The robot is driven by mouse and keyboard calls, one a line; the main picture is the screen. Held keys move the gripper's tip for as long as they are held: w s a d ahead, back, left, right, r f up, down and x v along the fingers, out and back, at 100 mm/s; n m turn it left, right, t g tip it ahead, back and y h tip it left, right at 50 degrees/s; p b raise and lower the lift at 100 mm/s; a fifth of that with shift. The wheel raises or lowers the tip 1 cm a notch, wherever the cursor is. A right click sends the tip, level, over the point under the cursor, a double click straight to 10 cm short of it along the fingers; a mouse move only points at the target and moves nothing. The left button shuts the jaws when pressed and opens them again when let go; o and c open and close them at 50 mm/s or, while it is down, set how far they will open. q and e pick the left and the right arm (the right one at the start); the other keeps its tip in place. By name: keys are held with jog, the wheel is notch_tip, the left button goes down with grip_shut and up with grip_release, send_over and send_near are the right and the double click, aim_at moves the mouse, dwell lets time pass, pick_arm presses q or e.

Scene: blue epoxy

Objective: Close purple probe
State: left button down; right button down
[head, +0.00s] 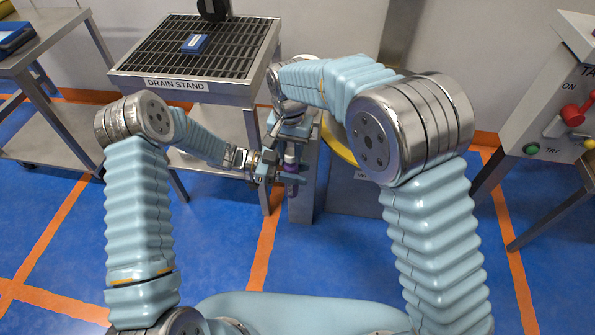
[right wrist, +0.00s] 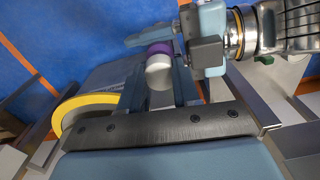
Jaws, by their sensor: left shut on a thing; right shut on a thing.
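The purple probe (head: 291,166) is upright between my two grippers at the middle of the head view. In the right wrist view its purple part (right wrist: 158,48) shows with a pale white-grey end piece (right wrist: 159,72). My left gripper (head: 282,172) comes in from the left and is shut on the purple probe's body. My right gripper (head: 291,135) is above it, pointing down, shut at the pale end piece, which sits between its fingers in the right wrist view (right wrist: 160,88). The contact itself is partly hidden, and I cannot tell whether the pale piece is fully seated.
A drain stand (head: 146,84) with a dark grate stands behind, with a small blue object (head: 194,43) on it. A yellow-rimmed bin (head: 343,150) is behind my right arm. A panel with a red lever (head: 573,114) is at the right. Blue floor lies in front.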

jog(key=m, duration=0.3)
jog(key=shift+m, duration=0.4)
jog(key=c, duration=0.8)
grip_release()
jog(key=shift+r, duration=2.25)
jog(key=shift+n, duration=0.3)
jog(key=n, duration=0.2)
jog(key=shift+r+n, duration=0.15)
jog(key=shift+n, duration=0.25)
jog(key=n, duration=0.2)
jog(key=r+n, duration=0.1)
jog(key=n, duration=0.2)
jog(key=shift+s+n, duration=0.1)
jog(key=shift+n, duration=0.2)
jog(key=n, duration=0.2)
jog(key=r+n, duration=0.1)
jog(key=n, duration=0.4)
jog(key=r+n, duration=0.1)
jog(key=n, duration=0.1)
jog(key=shift+r, duration=0.1)
